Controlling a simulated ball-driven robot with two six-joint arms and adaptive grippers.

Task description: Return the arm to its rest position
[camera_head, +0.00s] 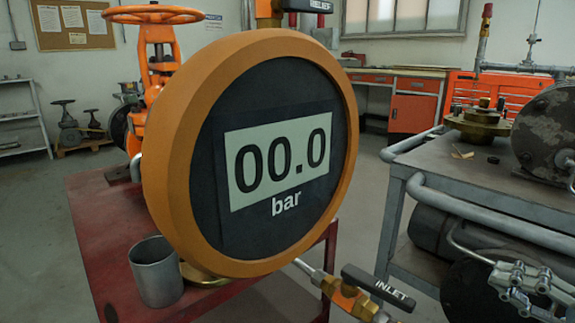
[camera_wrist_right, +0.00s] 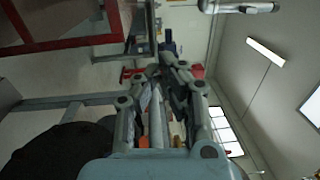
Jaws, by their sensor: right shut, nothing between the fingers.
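My right gripper (camera_head: 528,288) shows at the lower right of the head view, in front of the grey cart and partly cut off by the frame. In the right wrist view its fingers (camera_wrist_right: 166,72) come together, shut and empty. My left gripper is not in view. A large round gauge (camera_head: 175,150) with an orange rim reads 00.0 bar and fills the middle of the head view. The orange gate valve (camera_head: 158,35) stands behind it, partly hidden. The black INLET handle (camera_head: 375,288) is below right of the gauge, to the left of my right gripper and apart from it.
A metal cup (camera_head: 155,275) stands on the red table (camera_head: 95,215). The grey cart (camera_head: 480,195) at right carries a brass flange (camera_head: 480,122) and a dark motor-like body (camera_head: 545,125). Orange cabinets (camera_head: 412,113) are at the back. Open floor (camera_head: 370,190) lies between the table and cart.

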